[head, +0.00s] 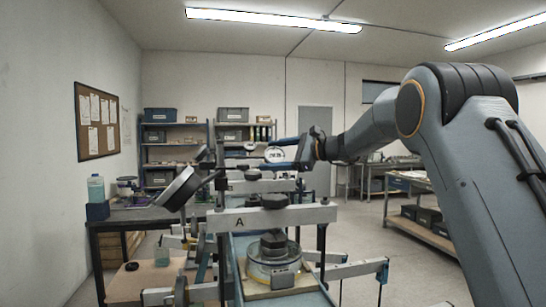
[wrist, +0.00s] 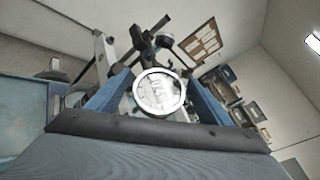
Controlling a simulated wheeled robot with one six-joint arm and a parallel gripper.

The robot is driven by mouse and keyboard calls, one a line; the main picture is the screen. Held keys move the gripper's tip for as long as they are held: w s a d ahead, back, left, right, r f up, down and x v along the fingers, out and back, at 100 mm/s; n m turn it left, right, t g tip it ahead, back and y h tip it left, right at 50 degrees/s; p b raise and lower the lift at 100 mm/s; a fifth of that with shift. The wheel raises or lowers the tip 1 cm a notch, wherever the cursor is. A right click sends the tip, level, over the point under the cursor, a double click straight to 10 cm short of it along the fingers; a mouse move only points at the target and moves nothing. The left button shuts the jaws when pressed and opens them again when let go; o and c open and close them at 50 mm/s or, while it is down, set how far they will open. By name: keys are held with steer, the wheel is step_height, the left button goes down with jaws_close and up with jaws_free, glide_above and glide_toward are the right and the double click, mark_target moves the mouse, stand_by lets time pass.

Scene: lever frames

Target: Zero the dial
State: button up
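My gripper (wrist: 160,82) is open, with one finger on each side of the dial. Gaps show beside the rim, and I cannot tell whether either finger touches it.
A lever frame with a beam marked A (head: 290,216) stands in front, with a round weighted pot (head: 272,262) below it. Similar beams stand behind it. Shelves (head: 176,135) line the back wall. Open floor is at right.

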steer(key=b+v, duration=0.3)
steer(key=v, duration=0.4)
steer(key=shift+s+d, duration=0.15)
steer(key=shift+d, duration=0.2)
